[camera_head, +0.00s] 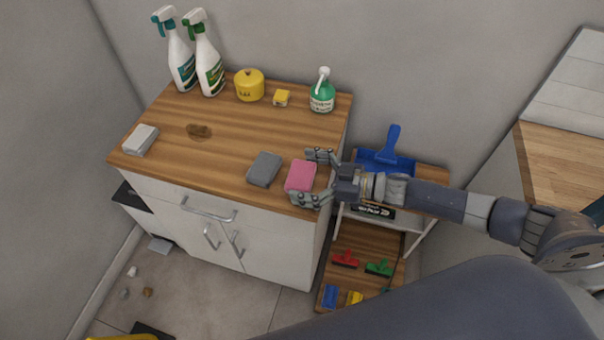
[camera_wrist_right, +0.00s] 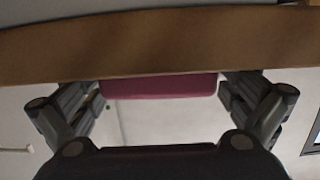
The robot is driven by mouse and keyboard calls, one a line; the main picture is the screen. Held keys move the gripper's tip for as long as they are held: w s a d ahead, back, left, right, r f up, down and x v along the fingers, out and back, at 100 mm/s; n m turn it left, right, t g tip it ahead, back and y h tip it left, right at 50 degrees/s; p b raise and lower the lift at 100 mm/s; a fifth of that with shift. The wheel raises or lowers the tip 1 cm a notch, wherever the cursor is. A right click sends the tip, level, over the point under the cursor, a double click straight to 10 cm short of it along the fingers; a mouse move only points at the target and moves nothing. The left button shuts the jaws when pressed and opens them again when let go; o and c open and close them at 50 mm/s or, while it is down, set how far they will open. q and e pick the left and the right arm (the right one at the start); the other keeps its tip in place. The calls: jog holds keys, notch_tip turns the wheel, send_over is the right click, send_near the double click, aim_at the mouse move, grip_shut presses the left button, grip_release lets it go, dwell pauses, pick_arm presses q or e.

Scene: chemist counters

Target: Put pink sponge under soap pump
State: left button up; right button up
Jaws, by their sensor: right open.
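The pink sponge (camera_head: 301,176) lies flat on the wooden counter top near its front right corner. The green soap pump bottle (camera_head: 322,96) with a white pump head stands upright at the back right of the same counter. My right gripper (camera_head: 314,178) is open, with one finger on the far side of the pink sponge and one on the near side. In the right wrist view the pink sponge (camera_wrist_right: 160,87) shows between the spread fingers (camera_wrist_right: 160,95); whether they touch it is hard to tell. My left gripper is not in view.
A grey sponge (camera_head: 264,169) lies just left of the pink one, and a white sponge (camera_head: 140,140) at the left. Spray bottles (camera_head: 209,69), a yellow pot (camera_head: 249,86) and a yellow sponge (camera_head: 281,98) line the back. A brown stain (camera_head: 199,131) marks the top.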

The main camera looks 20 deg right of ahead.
jog(key=shift+f, duration=0.1)
jog(key=b+v, duration=0.3)
jog(key=v, duration=0.8)
jog(key=shift+w, duration=0.15)
